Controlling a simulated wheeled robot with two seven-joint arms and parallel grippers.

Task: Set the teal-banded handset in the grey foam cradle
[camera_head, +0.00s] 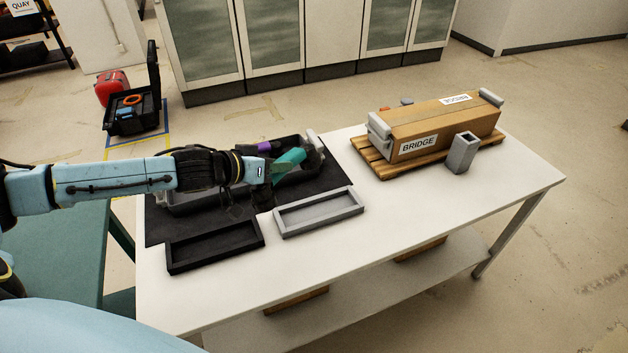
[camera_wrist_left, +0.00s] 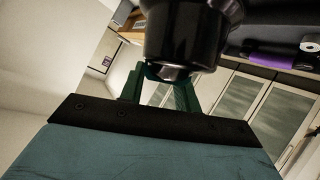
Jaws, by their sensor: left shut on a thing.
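My left gripper (camera_head: 272,175) reaches in from the left over the dark mat and is shut on the teal-banded handset (camera_head: 290,158). The handset is tilted, its teal part pointing up and to the right, over the near right part of the tray. The grey foam cradle (camera_head: 358,208), an open rectangular frame, lies empty on the table just in front and to the right of the gripper. In the left wrist view a black rounded part (camera_wrist_left: 190,35) hides much of the space between the fingers. My right gripper is out of view.
A black cradle (camera_head: 172,258) lies empty left of the grey one. A purple-banded handset (camera_head: 265,146) lies in the dark tray (camera_head: 185,205). A cardboard box (camera_head: 430,128) sits on a wooden pallet, with a grey holder (camera_head: 462,155) beside it. The white table's (camera_head: 400,240) front right is clear.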

